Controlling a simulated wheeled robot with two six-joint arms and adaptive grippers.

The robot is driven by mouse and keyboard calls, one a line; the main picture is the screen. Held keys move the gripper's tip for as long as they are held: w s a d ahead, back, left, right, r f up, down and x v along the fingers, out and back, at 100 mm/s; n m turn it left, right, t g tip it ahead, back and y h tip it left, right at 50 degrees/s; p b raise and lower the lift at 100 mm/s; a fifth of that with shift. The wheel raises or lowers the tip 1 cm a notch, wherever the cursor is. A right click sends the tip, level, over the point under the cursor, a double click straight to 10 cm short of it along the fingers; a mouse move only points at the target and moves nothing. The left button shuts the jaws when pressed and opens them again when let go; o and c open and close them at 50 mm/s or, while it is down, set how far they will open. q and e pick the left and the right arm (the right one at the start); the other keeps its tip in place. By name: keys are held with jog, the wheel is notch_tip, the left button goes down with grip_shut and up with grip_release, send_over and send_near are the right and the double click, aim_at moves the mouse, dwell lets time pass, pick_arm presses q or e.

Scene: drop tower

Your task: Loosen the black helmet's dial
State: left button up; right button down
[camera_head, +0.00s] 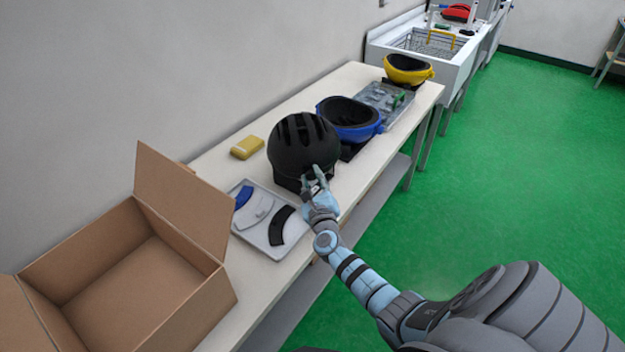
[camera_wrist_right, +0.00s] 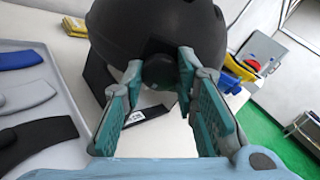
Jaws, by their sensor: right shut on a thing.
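The black helmet (camera_head: 301,143) rests dome up on a dark stand on the white table, with its vents on top. In the right wrist view the helmet (camera_wrist_right: 160,32) fills the top, and its round black dial (camera_wrist_right: 160,70) sits between my fingers. My right gripper (camera_head: 316,178) reaches the near side of the helmet. In the right wrist view its teal finger pads (camera_wrist_right: 160,85) are closed on the dial from both sides. The dial is hidden behind the fingers in the head view. My left gripper is not in view.
A grey tray (camera_head: 233,193) with curved blue, white and black pads lies left of the helmet. An open cardboard box (camera_head: 205,260) is nearer. A yellow sponge-like block (camera_head: 246,147), a blue upturned helmet (camera_head: 350,116) and a yellow one (camera_head: 409,68) stand farther along the table (camera_head: 345,80).

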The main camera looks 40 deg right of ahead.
dwell(0.4)
jog(key=c, duration=1.2)
grip_release()
jog(key=shift+c, duration=0.2)
jog(key=v, duration=1.2)
jog(key=shift+f, duration=0.1)
